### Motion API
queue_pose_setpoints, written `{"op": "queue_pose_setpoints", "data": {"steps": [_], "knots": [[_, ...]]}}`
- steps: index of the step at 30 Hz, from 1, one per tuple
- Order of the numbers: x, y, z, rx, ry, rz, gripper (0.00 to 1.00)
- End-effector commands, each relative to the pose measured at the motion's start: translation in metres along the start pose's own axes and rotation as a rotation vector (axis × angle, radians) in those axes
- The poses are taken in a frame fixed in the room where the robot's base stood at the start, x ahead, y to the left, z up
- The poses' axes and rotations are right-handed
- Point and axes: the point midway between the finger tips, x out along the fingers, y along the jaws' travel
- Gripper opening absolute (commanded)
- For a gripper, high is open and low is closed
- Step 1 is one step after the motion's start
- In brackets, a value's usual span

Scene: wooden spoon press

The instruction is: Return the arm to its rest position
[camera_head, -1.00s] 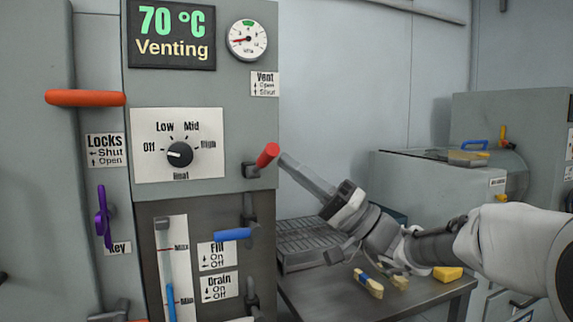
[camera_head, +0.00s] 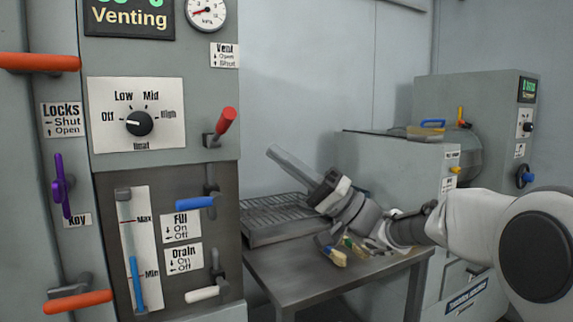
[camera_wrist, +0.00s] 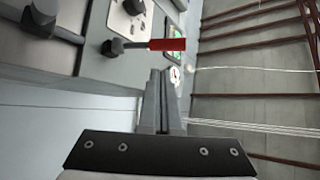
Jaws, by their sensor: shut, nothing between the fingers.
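My gripper (camera_head: 272,152) is shut and empty, its long thin fingers pointing up and to the left. It is in the air above the metal table, to the right of the machine's red vent lever (camera_head: 226,120), and apart from it. In the wrist view my closed fingers (camera_wrist: 161,75) stand side by side at the middle, and the red lever (camera_wrist: 167,44) shows beyond them. My white arm reaches in from the right edge of the head view.
The grey control cabinet (camera_head: 220,80) fills the left, with a heat knob (camera_head: 140,123), a blue fill lever (camera_head: 195,202) and a white drain lever (camera_head: 207,293). A wire rack (camera_head: 262,214) and brushes (camera_head: 334,256) lie on the table (camera_head: 290,276). Another machine (camera_head: 392,165) stands behind.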

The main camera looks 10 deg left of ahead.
Motion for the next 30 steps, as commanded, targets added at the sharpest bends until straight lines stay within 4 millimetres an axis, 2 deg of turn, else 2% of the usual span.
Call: {"op": "queue_pose_setpoints", "data": {"steps": [2,5,8,11,15,17,21,25,30], "knots": [[0.004,0.0,0.01,0.016,-0.034,0.028,0.0],[0.008,0.002,0.041,0.063,-0.131,0.122,0.0],[0.005,0.007,0.087,0.131,-0.267,0.283,0.0],[-0.011,0.012,0.133,0.19,-0.392,0.48,0.0],[-0.053,0.015,0.186,0.238,-0.521,0.771,0.0],[-0.075,0.013,0.204,0.246,-0.56,0.897,0.0],[-0.134,0.005,0.234,0.232,-0.613,1.189,0.0],[-0.192,-0.009,0.249,0.178,-0.619,1.447,0.0],[-0.262,-0.036,0.253,0.058,-0.574,1.739,0.0]]}}
